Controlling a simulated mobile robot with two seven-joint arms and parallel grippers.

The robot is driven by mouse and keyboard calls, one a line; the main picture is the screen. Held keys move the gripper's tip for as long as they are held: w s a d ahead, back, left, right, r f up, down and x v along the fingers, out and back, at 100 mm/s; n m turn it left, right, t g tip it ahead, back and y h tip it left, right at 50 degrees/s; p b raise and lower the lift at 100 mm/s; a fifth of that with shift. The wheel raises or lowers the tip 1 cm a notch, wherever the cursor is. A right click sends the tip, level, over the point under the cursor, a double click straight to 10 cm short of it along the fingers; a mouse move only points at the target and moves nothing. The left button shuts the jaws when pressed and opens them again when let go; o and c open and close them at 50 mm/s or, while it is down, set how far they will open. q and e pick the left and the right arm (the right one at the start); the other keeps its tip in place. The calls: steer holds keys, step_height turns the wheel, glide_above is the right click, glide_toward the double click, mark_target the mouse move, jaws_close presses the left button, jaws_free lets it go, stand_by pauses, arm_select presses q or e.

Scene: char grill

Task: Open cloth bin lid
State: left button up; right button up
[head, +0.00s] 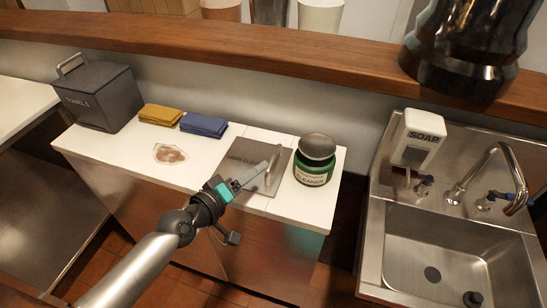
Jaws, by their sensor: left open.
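The cloth bin's lid appears to be the square grey metal plate (240,169) set in the white counter top, with dark lettering that is partly hidden. It looks shut, lying flat with the counter. A raised metal piece, seemingly its handle (272,160), stands on it. My left gripper (254,175) reaches in from the lower left with its fingers open. They are over the plate's front part, close to the raised piece, and cover some of it. Whether they touch it I cannot tell. My right gripper is not in view.
A green cleaner jar (313,172) with a grey lid stands just right of the plate. Left are a blue folded cloth (204,125), a yellow one (160,115), a brown stain (170,153) and a dark towels box (98,98). A steel sink (455,250) is at right.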

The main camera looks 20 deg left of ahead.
mark_target(273, 157)
arm_select(q)
steer(key=x, duration=0.8)
steer(key=shift+f+b, duration=0.1)
steer(key=shift+b, duration=0.3)
jaws_close()
stand_by(1.0)
